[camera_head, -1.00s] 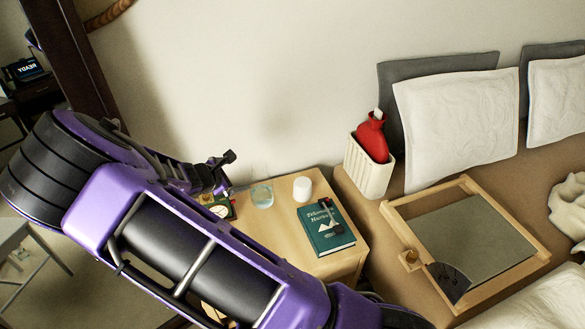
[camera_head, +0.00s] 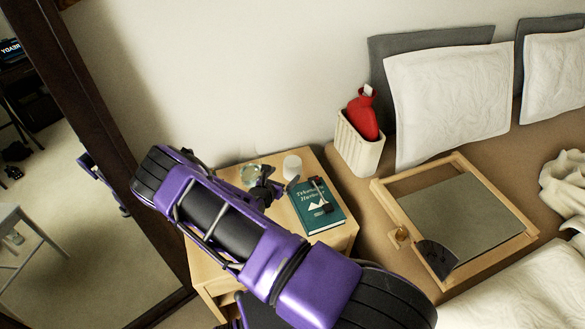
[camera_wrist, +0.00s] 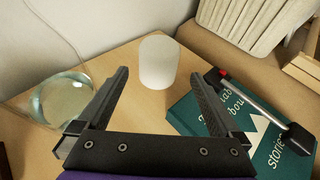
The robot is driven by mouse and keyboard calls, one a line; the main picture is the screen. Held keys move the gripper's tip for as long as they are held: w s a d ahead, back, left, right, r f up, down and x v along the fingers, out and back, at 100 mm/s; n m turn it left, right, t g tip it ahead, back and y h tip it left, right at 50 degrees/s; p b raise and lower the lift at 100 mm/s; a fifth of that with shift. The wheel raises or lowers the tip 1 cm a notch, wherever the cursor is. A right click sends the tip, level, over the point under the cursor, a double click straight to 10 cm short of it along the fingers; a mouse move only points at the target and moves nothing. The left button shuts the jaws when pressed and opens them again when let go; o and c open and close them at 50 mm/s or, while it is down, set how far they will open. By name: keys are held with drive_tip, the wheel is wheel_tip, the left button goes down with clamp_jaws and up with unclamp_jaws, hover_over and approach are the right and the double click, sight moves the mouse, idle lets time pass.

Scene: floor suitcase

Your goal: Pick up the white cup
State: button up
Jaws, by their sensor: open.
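The white cup (camera_wrist: 158,62) stands upright on the wooden nightstand (camera_wrist: 112,60) in the wrist view, centred just beyond my open fingertips. My gripper (camera_wrist: 160,82) is open and empty, one finger on each side below the cup, not touching it as far as I can see. In the head view the white cup (camera_head: 292,167) stands near the back of the nightstand, close to the wall. My gripper (camera_head: 278,187) is in front of it there, partly hidden by my arm.
A glass bowl (camera_wrist: 62,100) stands left of the cup. A teal book (camera_wrist: 245,125) with a dark-ended tool on it lies to the right. A ribbed white container (camera_head: 357,148) holding a red bottle stands behind right. A wooden tray (camera_head: 447,165) lies on the bed.

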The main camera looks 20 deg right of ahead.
sight(293, 166)
drive_tip(key=b+x, duration=0.1)
drive_tip(key=x, duration=0.8)
drive_tip(key=shift+w+f+b, duration=0.1)
drive_tip(key=shift+f+b, duration=0.05)
drive_tip(key=shift+b, duration=0.15)
drive_tip(key=shift+c, duration=0.2)
